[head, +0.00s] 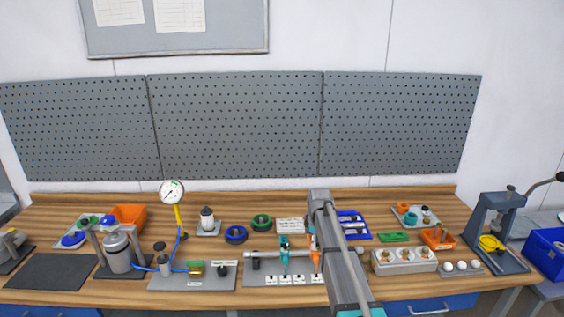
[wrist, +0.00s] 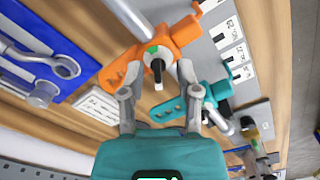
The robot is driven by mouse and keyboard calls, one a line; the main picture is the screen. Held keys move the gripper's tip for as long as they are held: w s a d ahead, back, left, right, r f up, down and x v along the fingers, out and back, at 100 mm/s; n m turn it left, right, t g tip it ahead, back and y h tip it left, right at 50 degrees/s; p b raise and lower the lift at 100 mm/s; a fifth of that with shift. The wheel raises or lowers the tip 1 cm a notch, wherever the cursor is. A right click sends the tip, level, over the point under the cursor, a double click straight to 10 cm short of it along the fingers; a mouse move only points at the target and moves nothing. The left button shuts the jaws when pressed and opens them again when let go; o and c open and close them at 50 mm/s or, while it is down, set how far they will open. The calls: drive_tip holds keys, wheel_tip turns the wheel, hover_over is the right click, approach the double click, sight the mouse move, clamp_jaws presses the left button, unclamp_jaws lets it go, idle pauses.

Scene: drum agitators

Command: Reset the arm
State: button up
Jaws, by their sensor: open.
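My arm (head: 345,255) reaches out over the workbench in the head view. In the wrist view my gripper (wrist: 156,80) is open, with its fingers apart. An orange tool (wrist: 180,36) with a dark and white knob lies beyond and between the fingertips. I cannot tell whether the fingers touch it. A teal tool (wrist: 168,110) sits beside the right finger, partly hidden by it. In the head view the orange tool (head: 315,255) and the teal tool (head: 284,255) stand side by side on a grey labelled plate (head: 262,282), just left of my arm.
Left of the plate are a gauge on a yellow post (head: 172,193) and a steel canister (head: 118,252). A blue tray (head: 358,232) lies right of my arm, partly behind it. A lever press (head: 495,230) stands at the far right. The space above the bench is clear before the pegboard (head: 235,125).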

drive_tip(key=s+m, duration=1.1)
drive_tip(key=s, duration=1.8)
drive_tip(key=shift+d, duration=0.4)
